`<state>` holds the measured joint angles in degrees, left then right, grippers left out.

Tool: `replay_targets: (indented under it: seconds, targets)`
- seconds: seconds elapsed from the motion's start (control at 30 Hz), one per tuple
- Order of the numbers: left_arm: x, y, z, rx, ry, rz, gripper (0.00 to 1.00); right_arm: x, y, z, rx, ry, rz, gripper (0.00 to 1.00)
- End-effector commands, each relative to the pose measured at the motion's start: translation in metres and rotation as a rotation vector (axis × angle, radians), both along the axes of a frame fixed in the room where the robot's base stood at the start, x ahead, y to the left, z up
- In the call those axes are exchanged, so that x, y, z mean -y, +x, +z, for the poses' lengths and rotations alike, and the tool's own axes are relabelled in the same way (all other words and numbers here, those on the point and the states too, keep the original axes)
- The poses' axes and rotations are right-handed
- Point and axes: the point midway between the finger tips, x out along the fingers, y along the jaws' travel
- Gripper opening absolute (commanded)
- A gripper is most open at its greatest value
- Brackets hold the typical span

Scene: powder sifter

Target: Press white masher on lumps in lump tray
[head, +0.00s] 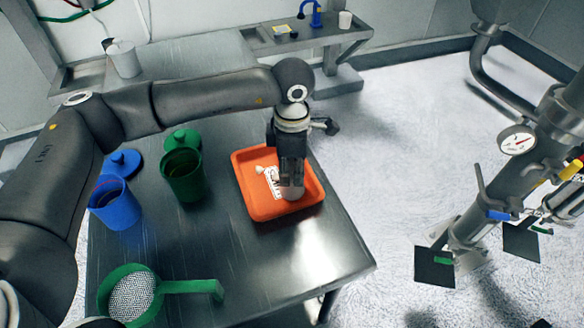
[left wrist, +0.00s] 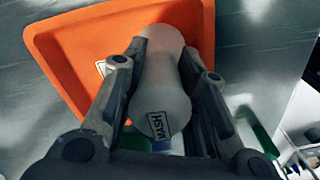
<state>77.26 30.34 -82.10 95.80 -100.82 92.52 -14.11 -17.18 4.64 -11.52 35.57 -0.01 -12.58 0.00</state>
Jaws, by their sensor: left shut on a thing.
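The orange lump tray (head: 250,205) lies on the dark metal table. Small white lumps (head: 262,170) show in it beside a white label (head: 272,183). My left gripper (head: 291,172) points down over the tray's right half and is shut on the white masher (head: 291,189). In the left wrist view the masher (left wrist: 162,85), marked MASH, sits between the two fingers (left wrist: 163,75), with the tray (left wrist: 70,40) behind it. I cannot tell whether the masher's lower end touches the tray floor. The gripper and masher hide part of the tray. My right gripper is not in view.
A blue container (head: 115,205) and a green container (head: 184,176) stand left of the tray, with a blue lid (head: 122,163) and a green lid (head: 183,139) behind. A green sieve (head: 128,295) lies at the front left. The table's front right is clear.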

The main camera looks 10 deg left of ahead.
Motion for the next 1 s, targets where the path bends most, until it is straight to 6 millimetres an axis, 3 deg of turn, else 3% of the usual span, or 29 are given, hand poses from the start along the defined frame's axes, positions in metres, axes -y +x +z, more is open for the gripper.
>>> replay_targets:
  seconds: [1.0]
  targets:
    - [0.0002, -0.0004, -0.0061, -0.001, 0.000, 0.000, 0.00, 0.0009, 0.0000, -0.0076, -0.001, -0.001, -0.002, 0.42]
